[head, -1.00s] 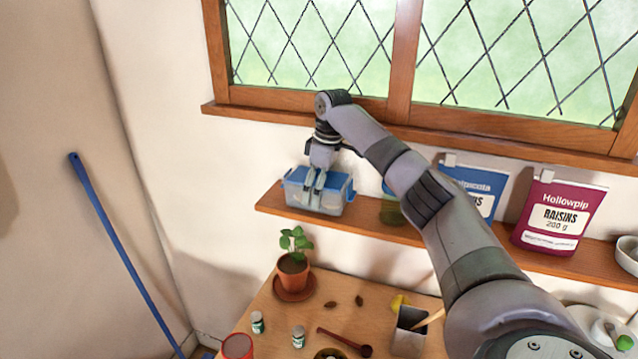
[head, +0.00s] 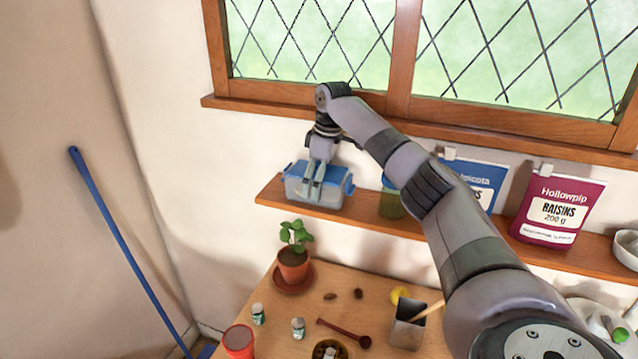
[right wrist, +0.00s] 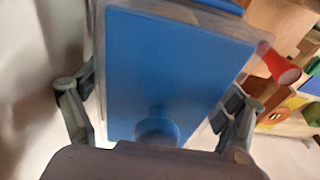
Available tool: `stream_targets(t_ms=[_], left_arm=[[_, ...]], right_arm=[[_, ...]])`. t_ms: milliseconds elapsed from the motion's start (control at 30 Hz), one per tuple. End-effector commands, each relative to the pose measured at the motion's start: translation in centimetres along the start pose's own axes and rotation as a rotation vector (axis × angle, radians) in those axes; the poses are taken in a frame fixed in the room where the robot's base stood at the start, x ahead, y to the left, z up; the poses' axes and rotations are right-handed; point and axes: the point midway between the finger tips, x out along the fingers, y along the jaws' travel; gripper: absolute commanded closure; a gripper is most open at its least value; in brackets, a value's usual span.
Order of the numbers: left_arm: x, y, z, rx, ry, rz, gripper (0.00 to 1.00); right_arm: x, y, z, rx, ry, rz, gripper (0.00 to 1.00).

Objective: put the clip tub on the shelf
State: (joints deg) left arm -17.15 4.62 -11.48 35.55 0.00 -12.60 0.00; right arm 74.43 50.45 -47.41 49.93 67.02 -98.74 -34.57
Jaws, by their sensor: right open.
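The clip tub (head: 335,192) is a clear box with a blue lid and blue side clips. It stands on the left end of the wooden shelf (head: 375,222) under the window. My right gripper (head: 312,192) points down at the tub, its fingers in front of the tub's near side in the head view. In the right wrist view the blue lid (right wrist: 175,60) with its round knob fills the middle, and the open fingers (right wrist: 153,110) lie to either side of it. Contact with the tub cannot be made out. My left gripper is out of view.
A green jar (head: 391,203), a blue packet (head: 472,184) and a red raisins packet (head: 557,208) stand further right on the shelf. A potted plant (head: 293,262) and several small items are on the table (head: 275,310) below. The window sill (head: 270,115) runs above.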

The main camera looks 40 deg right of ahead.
Motion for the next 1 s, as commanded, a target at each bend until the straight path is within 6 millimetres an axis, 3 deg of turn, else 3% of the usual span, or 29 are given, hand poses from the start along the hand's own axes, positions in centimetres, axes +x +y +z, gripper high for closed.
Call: stream_targets(t_ms=[267, 533, 733, 1000], left_arm=[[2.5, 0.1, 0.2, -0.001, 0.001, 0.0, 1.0], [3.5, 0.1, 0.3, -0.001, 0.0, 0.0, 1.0], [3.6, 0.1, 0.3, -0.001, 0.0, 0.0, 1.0], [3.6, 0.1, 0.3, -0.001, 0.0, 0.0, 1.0]], right_arm=[[-4.8, 0.0, -0.1, 0.0, 0.008, 0.001, 0.11], [-10.1, 0.0, -0.1, 0.0, 0.005, 0.0, 0.11], [-11.6, 0.0, 0.0, 0.0, 0.001, 0.0, 0.11], [-11.8, 0.0, 0.0, 0.0, 0.0, 0.0, 0.11]])
